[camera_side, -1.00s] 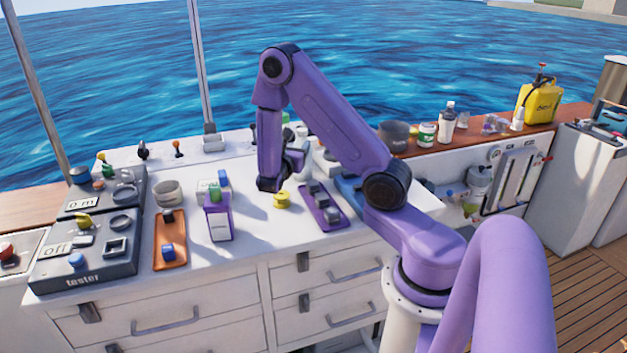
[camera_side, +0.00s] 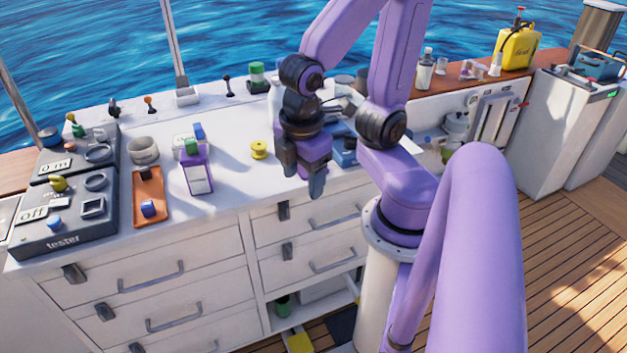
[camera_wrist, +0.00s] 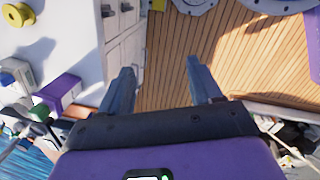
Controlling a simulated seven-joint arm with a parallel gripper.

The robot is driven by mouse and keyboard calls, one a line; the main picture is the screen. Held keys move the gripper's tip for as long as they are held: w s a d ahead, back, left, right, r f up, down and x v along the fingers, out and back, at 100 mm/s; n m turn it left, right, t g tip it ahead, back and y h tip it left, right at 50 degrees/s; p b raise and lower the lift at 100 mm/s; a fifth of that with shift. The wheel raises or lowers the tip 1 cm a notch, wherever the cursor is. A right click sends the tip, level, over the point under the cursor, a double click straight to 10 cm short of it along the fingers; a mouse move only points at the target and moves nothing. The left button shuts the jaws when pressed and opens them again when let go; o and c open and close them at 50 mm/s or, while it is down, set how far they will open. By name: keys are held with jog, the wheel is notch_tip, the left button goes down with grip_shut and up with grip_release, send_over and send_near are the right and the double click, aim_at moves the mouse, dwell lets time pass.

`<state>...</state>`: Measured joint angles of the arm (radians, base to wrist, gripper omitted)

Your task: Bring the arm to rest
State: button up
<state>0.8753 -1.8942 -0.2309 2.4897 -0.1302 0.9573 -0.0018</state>
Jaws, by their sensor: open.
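My gripper (camera_side: 302,182) hangs at the front right edge of the white counter in the side view, fingers pointing down. In the wrist view my gripper (camera_wrist: 160,82) shows two fingers apart with nothing between them, above the wooden deck (camera_wrist: 190,50) and beside the drawer fronts (camera_wrist: 125,45). My arm is folded back near its column in the side view. Part of the counter right of the yellow spool is hidden behind the gripper and arm.
The counter (camera_side: 225,190) holds a yellow spool (camera_side: 259,150), a purple box (camera_side: 197,172), an orange tray (camera_side: 150,185), a grey cup (camera_side: 144,150) and a dark tester (camera_side: 60,225). Drawers (camera_side: 165,285) lie below. A yellow jug (camera_side: 518,48) stands on the back right ledge.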

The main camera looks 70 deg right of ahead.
jog(key=s+a, duration=0.1)
jog(key=s+a+r+y, duration=0.1)
jog(key=s, duration=0.1)
jog(key=shift+a+y, duration=0.15)
jog(key=shift+y, duration=0.15)
